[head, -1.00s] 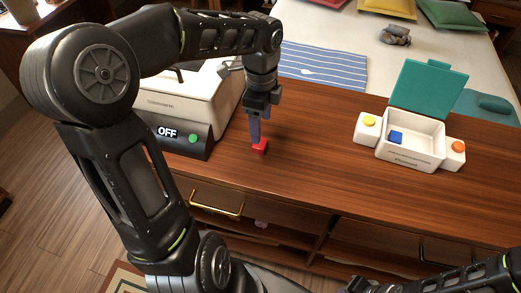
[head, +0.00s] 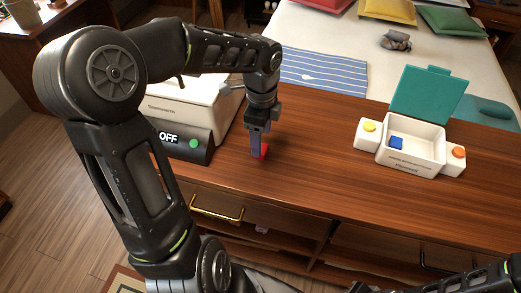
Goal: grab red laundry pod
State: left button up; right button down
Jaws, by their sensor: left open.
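The red laundry pod (head: 264,151) lies on the wooden counter, to the right of the white machine. My left gripper (head: 257,152) points straight down beside it, and its fingers hide the pod's left part. The left gripper is open, and the fingertips are at or close to the counter. I cannot tell whether a finger touches the pod. My right arm (head: 450,283) shows at the bottom right edge, and its gripper cannot be made out.
A white machine (head: 190,105) with an "OFF" display and green button stands left. A white box (head: 425,165) with a raised teal lid (head: 428,95) holds a blue pod (head: 396,143) at right. The counter (head: 320,150) between them is clear. A drawer handle (head: 217,213) juts out below.

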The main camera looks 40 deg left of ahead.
pick_arm(q)
notch_tip(320, 180, down, 4)
jog(key=shift+a+f, duration=0.1)
jog(key=shift+f, duration=0.1)
dwell(0.5)
jog(key=c, duration=1.4)
jog(key=shift+r, duration=0.15)
notch_tip(320, 180, up, 10)
jog(key=shift+f, duration=0.1)
dwell(0.3)
